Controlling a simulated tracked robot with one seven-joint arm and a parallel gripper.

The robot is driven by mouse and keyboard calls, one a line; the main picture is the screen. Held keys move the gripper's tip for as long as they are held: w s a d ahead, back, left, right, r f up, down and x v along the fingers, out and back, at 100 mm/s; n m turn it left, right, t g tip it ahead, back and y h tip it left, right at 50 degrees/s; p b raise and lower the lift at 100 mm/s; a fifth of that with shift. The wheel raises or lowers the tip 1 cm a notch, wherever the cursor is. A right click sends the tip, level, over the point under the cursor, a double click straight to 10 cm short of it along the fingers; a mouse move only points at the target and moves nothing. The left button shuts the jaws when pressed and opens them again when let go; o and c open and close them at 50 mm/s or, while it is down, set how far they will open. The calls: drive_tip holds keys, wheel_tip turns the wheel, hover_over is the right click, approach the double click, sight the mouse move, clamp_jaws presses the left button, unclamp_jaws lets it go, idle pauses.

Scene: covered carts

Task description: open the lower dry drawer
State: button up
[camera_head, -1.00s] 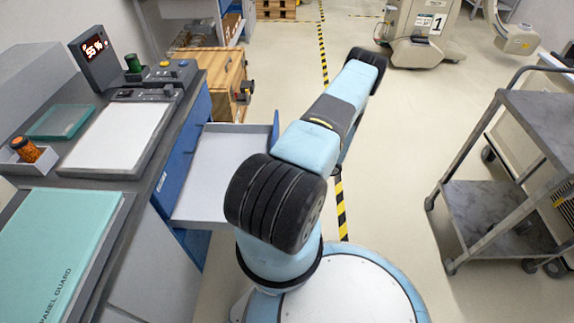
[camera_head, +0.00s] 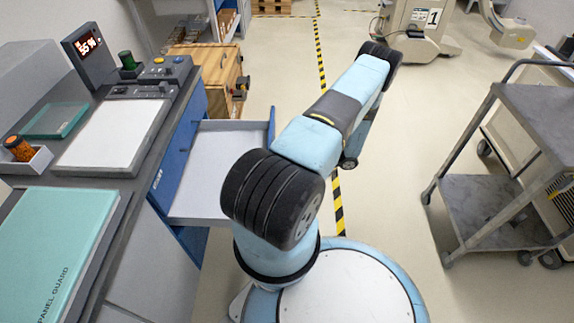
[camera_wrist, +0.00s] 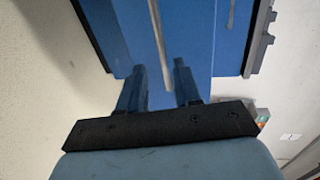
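A drawer (camera_head: 222,150) with a pale inside and blue walls stands pulled out of the blue cabinet (camera_head: 163,178) under the counter, left of my arm. Its label is not readable, so I cannot tell whether it is the lower dry drawer. My gripper is hidden in the head view. In the wrist view my gripper (camera_wrist: 160,75) has its two dark blue fingers apart, with no object seen held between them. Beyond the fingertips are blue panels (camera_wrist: 205,35) with a pale strip between them. I cannot tell whether the fingers touch these panels.
The counter holds a white panel (camera_head: 112,135), a teal PANEL GUARD box (camera_head: 60,240) and a small bin (camera_head: 28,162). A wooden crate (camera_head: 213,72) stands beyond the drawer. A grey cart (camera_head: 490,200) stands at the right. Floor is clear between my arm and the cart.

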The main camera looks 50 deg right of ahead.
drive_tip(key=v, duration=0.5)
drive_tip(key=shift+s+d, duration=0.2)
drive_tip(key=shift+s, duration=0.2)
